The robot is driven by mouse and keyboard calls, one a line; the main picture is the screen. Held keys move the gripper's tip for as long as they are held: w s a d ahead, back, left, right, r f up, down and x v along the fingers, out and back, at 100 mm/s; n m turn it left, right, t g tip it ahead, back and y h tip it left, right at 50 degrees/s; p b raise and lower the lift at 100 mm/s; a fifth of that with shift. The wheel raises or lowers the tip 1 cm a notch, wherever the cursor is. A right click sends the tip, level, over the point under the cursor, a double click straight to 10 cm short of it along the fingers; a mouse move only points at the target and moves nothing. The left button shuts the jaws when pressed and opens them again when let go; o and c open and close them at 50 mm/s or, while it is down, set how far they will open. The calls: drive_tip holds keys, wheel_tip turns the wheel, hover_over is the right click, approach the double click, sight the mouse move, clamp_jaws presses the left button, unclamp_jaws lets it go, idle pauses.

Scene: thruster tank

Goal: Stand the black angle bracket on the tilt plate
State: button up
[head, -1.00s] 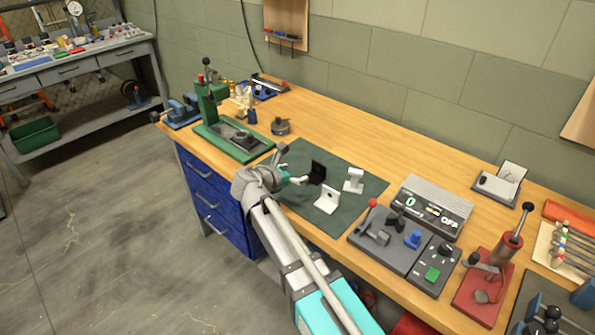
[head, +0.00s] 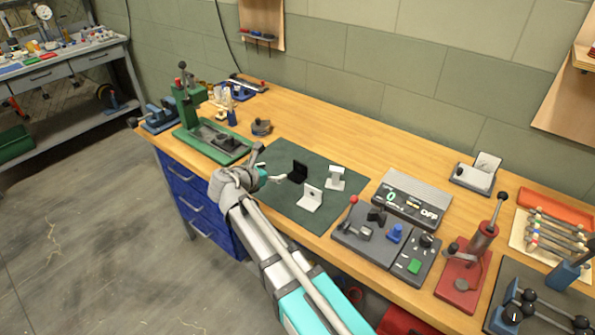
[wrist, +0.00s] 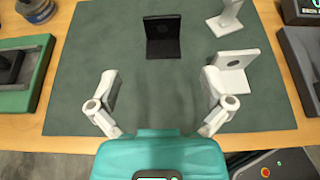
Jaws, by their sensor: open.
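The black angle bracket (head: 298,171) stands on the green mat (head: 270,206), and it also shows near the top middle of the wrist view (wrist: 163,38). My gripper (head: 275,179) is just left of it in the head view. In the wrist view my gripper (wrist: 162,88) is open and empty, with the black bracket ahead, beyond and between the lines of the fingers, apart from them. A grey unit with a tilted light plate (head: 486,164), which looks like the tilt plate, stands at the back right of the bench. Nothing rests on it.
A white bracket (head: 311,197) is close to my right finger in the wrist view (wrist: 233,68). Another white piece (head: 335,178) stands behind it. A green press (head: 210,135) is left; a control panel (head: 370,228), grey meter box (head: 410,197) and red press (head: 466,265) are right.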

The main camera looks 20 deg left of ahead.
drive_tip(key=shift+w+f, duration=0.1)
drive_tip(key=b, duration=0.3)
approach(300, 163)
drive_tip(key=x, duration=0.4)
drive_tip(key=shift+w+a+f, duration=0.1)
drive_tip(key=shift+a+f, duration=0.05)
drive_tip(key=shift+f, duration=0.1)
drive_tip(key=shift+w+d+f, duration=0.1)
drive_tip(key=shift+w+d, duration=0.15)
drive_tip(key=shift+w, duration=0.25)
drive_tip(key=shift+b+x, duration=1.1)
drive_tip(key=shift+x, duration=1.55)
drive_tip(key=shift+d, duration=0.1)
drive_tip(key=shift+s, duration=0.1)
drive_tip(key=c, duration=1)
